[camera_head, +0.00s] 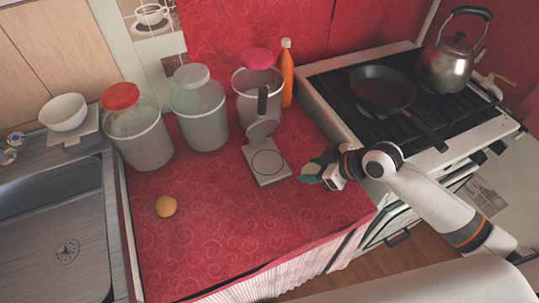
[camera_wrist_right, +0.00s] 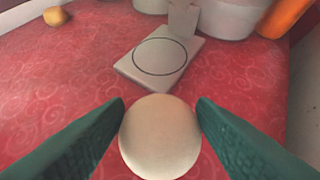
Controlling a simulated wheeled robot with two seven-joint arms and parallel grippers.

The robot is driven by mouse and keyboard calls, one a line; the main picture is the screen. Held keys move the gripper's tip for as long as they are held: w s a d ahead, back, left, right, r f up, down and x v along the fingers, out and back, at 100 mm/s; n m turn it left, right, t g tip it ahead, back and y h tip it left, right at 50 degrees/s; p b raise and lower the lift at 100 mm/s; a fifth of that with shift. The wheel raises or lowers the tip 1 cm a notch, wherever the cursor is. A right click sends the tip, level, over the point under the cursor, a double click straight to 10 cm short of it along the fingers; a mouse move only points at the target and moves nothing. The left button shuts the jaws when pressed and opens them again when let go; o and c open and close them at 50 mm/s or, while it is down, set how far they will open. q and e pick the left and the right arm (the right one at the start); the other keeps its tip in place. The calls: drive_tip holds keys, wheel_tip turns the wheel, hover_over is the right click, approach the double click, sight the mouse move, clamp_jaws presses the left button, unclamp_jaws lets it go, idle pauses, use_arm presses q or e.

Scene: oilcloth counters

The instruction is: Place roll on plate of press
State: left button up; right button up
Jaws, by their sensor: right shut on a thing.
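My right gripper (camera_head: 312,172) is just right of the press, above the red counter. In the right wrist view its two green fingers (camera_wrist_right: 160,122) are shut on a pale round roll (camera_wrist_right: 160,140). The roll is not clearly visible in the head view. The grey press (camera_head: 270,167) stands open on the counter, its lid and dark handle raised at the back. Its flat plate with a dark ring also shows in the right wrist view (camera_wrist_right: 158,57), ahead of the roll and bare. My left gripper is not in view.
A yellowish round ball (camera_head: 166,206) lies on the counter (camera_head: 230,235) at the left. Lidded jars (camera_head: 138,136) and an orange bottle (camera_head: 287,75) stand behind the press. A stove with a pan (camera_head: 382,88) and kettle (camera_head: 450,66) is right; a sink (camera_head: 60,225) is left.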

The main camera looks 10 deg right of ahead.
drive_tip(key=w+a+p, duration=0.1)
drive_tip(key=w+a, duration=0.8)
drive_tip(key=shift+w+a+p, duration=0.25)
drive_tip(key=shift+a+p, duration=0.05)
drive_tip(key=shift+w, duration=0.1)
wheel_tip(320, 180, down, 3)
drive_tip(key=shift+f, duration=0.25)
drive_tip(key=shift+f, duration=0.1)
drive_tip(key=o, duration=1)
